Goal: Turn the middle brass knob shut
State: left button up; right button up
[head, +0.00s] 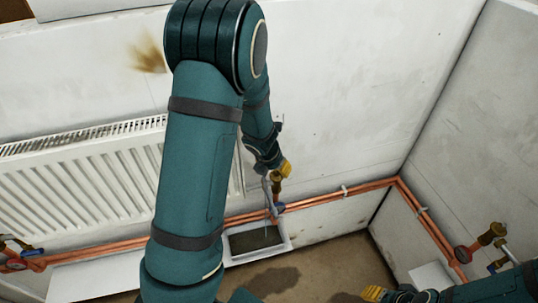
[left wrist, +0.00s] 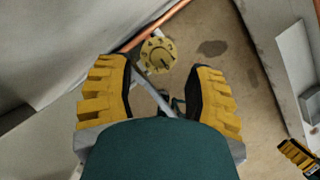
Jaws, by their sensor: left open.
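The middle brass knob (head: 277,184) stands on a valve on the copper pipe, under the end of my left arm. In the left wrist view the round, notched knob (left wrist: 158,55) lies beyond and between the fingertips, with floor and pipe behind it. My left gripper (head: 285,169) is open, its yellow fingers spread to both sides of the knob (left wrist: 159,72). I cannot tell whether they touch it. My right gripper (head: 372,293) is only partly seen at the bottom edge, away from the knob. It also shows in the left wrist view's lower right corner (left wrist: 298,155).
A white tray with dark contents (head: 286,246) sits below the middle valve. A radiator (head: 75,190) hangs at left. Copper pipes (head: 340,197) run along both walls. Another brass knob (head: 492,233) stands at right, and a blue-handled valve (head: 22,248) at far left.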

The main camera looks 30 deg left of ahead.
pick_arm(q)
jog(key=v, duration=0.8)
jog(key=shift+r, duration=0.2)
jog(key=shift+s, duration=0.1)
dwell(0.3)
jog(key=shift+d, duration=0.1)
